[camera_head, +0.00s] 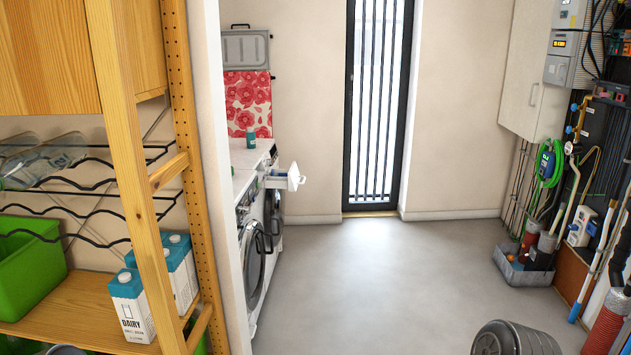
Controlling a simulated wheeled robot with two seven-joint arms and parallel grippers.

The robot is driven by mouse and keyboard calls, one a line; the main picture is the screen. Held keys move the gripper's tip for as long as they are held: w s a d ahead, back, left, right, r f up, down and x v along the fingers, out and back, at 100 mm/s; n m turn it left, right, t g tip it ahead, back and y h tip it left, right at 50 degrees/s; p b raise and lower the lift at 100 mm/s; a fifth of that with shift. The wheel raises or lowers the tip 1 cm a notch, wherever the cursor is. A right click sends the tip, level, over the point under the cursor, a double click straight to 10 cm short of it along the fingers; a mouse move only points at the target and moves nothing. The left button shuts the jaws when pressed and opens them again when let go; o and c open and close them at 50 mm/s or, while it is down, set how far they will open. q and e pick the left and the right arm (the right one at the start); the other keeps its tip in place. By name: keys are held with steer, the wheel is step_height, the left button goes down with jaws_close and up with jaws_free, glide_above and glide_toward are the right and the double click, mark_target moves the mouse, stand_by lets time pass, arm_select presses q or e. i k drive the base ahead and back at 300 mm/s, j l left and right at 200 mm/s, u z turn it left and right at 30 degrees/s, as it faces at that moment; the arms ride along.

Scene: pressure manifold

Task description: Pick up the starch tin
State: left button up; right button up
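A small teal-green container (251,137) with a pale top stands upright on top of the white washing machines (247,155), beyond the wall edge. It may be the starch tin, but it is too small to read a label. Neither of my grippers is in view.
A detergent drawer (293,177) sticks out from a machine's front. A wooden shelf (75,310) with milk cartons (131,306) and a green bin (28,262) stands near left. The grey floor (380,275) is clear in the middle. A dark round bin (513,338) and pipes stand right.

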mark_target(250, 139)
steer(key=i+l+z, duration=0.1)
steer(key=i+z, duration=0.35)
steer(key=i, duration=1.4)
steer(key=i+u, duration=0.3)
steer(key=i, duration=0.2)
steer(key=i+l+u, duration=0.25)
steer(key=i, duration=0.25)
steer(key=i+l+u, duration=0.3)
steer(key=i, duration=0.15)
steer(key=i+l+u, duration=0.25)
steer(key=i+l, duration=0.1)
steer(key=i, duration=1.1)
